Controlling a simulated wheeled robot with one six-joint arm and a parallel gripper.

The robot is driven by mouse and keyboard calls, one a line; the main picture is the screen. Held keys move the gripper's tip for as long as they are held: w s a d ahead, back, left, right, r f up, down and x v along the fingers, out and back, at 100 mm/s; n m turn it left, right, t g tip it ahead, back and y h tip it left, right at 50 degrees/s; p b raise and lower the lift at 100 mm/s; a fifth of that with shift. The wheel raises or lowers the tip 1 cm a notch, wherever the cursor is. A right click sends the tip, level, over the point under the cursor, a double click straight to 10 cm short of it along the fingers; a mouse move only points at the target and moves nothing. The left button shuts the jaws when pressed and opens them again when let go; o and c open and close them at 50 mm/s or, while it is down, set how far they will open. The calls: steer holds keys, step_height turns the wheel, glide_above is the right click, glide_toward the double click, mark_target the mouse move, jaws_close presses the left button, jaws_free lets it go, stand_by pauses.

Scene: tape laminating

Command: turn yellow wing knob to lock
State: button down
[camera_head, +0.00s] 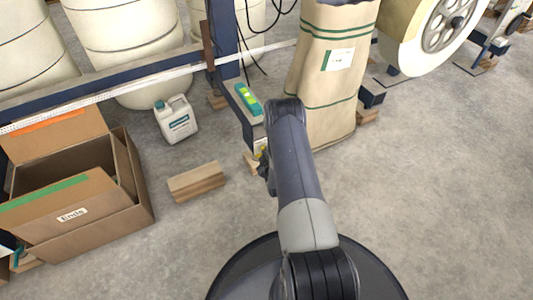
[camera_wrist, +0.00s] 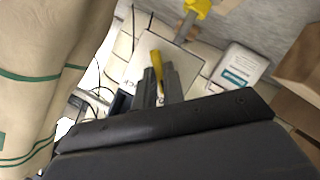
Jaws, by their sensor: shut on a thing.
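The yellow wing knob (camera_wrist: 157,63) shows in the wrist view as a narrow upright yellow piece between my fingertips, in front of a pale plate with dark lettering. My gripper (camera_wrist: 160,88) is shut on it, with one dark finger on each side. The fingers hide its lower part, and I cannot tell its turn angle. In the head view, my gripper (camera_head: 265,170) is at the lower end of the blue frame's arm, left of the paper sack. My arm hides most of it there. A small yellow patch (camera_head: 262,152) shows beside it.
A tall paper sack (camera_head: 325,75) stands close right of my arm; it fills the wrist view's left side. A white jug (camera_head: 176,118), a wood block (camera_head: 197,181) and an open cardboard box (camera_head: 125,190) are left. Another yellow part (camera_wrist: 199,7) shows above. Floor at right is clear.

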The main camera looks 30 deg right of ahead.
steer(key=m+y, duration=0.2)
steer(key=m, duration=0.2)
steer(key=d+m+y, duration=0.1)
steer(key=m+y, duration=0.2)
steer(key=m, duration=0.1)
steer(key=m+y, duration=0.3)
steer(key=m, duration=0.1)
steer(key=shift+d+f, duration=0.1)
steer(key=shift+d, duration=0.05)
stand_by(0.6)
stand_by(0.5)
steer(key=c, duration=1.5)
jaws_free()
steer(key=shift+s, duration=0.1)
